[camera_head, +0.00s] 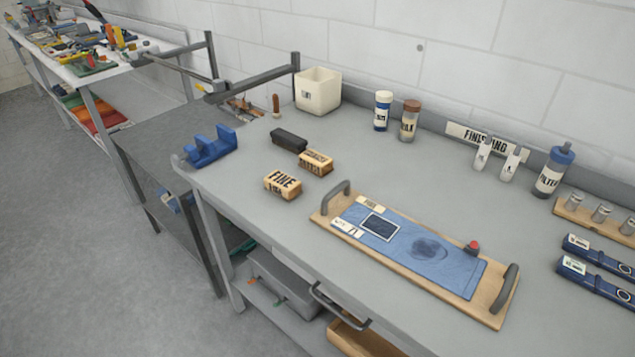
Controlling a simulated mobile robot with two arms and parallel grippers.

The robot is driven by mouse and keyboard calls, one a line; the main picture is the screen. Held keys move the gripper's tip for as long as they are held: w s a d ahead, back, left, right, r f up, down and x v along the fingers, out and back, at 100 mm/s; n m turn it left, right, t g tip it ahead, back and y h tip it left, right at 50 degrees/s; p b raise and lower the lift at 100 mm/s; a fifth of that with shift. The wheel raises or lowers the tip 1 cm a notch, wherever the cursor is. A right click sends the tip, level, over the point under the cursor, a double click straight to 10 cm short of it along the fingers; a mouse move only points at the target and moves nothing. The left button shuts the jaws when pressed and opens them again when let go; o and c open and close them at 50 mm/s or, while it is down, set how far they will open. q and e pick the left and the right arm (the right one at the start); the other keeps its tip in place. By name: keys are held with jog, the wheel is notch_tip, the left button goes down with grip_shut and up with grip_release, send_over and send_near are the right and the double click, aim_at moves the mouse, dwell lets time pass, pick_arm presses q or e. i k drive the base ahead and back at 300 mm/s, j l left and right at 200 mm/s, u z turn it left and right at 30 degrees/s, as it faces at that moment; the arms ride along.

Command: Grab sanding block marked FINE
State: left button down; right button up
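The sanding block marked FINE (282,186) is a tan block with dark lettering. It lies on the grey workbench (240,193), near its front edge and left of the wooden tray. A second tan block (316,162) with dark lettering lies just behind it to the right; its word is too small to read surely. A dark block (289,140) lies further back. Neither of my grippers shows in the head view.
A wooden tray (492,314) with two grey handles and a blue sheet lies to the right. A blue tape dispenser-like object (210,147) stands at the left corner. A cream bin (318,90) and bottles (383,110) stand along the wall. Bench surface before the FINE block is clear.

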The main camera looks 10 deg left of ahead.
aim_at(280, 185)
jog(key=i+j+z, duration=0.1)
jog(key=j+z, duration=0.3)
jog(key=j, duration=0.25)
jog(key=j+z, duration=0.45)
jog(key=j, duration=0.15)
